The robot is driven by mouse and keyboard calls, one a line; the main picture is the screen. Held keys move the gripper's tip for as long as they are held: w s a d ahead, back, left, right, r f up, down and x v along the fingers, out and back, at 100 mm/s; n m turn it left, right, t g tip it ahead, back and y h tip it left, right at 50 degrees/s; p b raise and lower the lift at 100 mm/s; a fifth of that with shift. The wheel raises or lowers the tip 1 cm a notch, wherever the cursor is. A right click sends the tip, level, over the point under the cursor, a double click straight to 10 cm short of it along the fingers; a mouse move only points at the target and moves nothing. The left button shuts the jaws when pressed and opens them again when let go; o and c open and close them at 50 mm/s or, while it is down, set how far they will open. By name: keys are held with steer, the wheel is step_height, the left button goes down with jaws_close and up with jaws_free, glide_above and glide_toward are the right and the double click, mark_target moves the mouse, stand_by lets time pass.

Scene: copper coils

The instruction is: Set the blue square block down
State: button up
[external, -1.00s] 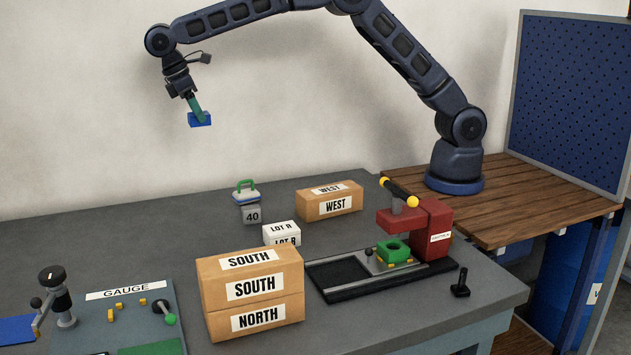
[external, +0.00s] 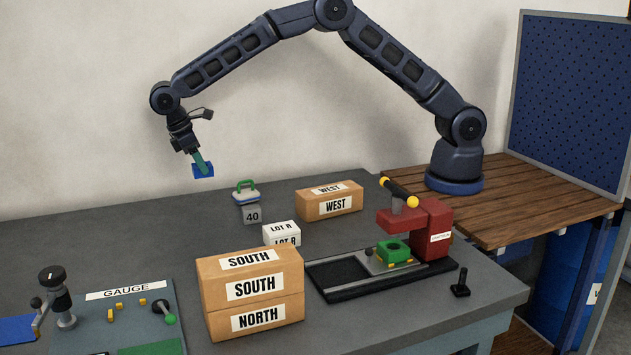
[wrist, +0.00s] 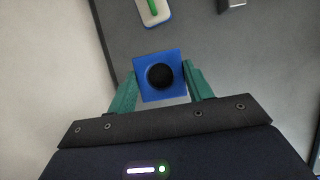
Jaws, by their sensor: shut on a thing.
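The blue square block (external: 203,171) is held in the air above the back left part of the grey table. In the wrist view the blue block (wrist: 146,86) shows a square face with a round dark hole in its middle. My gripper (external: 200,163) is shut on it, pointing down at a slight tilt. In the wrist view its green fingers (wrist: 160,88) press on the block's left and right sides. Clear space shows between the block and the table.
Stacked SOUTH and NORTH boxes (external: 252,290), a WEST box (external: 330,203), a red press (external: 430,228) and a GAUGE board (external: 140,320) stand about. The table's back left is bare.

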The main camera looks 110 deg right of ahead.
step_height(320, 180, down, 10)
steer(key=shift+r, duration=0.1)
stand_by(0.4)
steer(key=o, duration=1.1)
steer(key=shift+f, duration=0.2)
steer(key=shift+o, duration=0.2)
steer(key=shift+r, duration=0.1)
